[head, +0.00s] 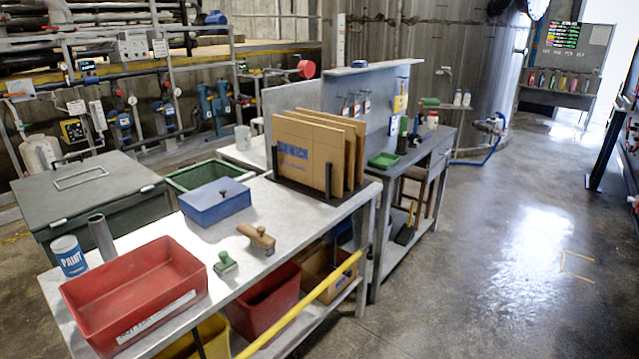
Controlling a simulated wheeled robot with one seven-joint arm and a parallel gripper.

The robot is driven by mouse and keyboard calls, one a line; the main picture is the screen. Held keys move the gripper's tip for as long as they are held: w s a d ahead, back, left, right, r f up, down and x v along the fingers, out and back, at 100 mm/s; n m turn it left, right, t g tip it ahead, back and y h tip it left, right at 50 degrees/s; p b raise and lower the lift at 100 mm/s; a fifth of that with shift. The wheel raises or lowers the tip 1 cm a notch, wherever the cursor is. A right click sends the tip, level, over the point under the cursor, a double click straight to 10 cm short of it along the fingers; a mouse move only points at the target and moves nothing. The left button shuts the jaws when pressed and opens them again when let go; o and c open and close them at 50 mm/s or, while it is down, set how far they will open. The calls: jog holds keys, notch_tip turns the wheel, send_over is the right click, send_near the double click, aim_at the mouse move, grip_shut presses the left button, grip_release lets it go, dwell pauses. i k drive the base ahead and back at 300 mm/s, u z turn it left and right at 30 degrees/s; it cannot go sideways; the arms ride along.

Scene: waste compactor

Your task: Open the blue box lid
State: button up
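The blue box (216,203) stands on the grey metal workbench, left of the middle of the head view. My gripper and arm do not show in this view. The box is seen whole, with nothing in front of it.
The bench (160,226) also bears a red tray (135,300), a paint can (69,256), a metal tube (101,237), a wooden brush (257,237), a green stamp (225,262) and cardboard sheets (310,152) in a rack. Open floor (500,270) lies at right.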

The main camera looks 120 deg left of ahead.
aim_at(208, 197)
jog(key=u, duration=4.05)
jog(key=i, duration=2.3)
jog(key=u, duration=0.8)
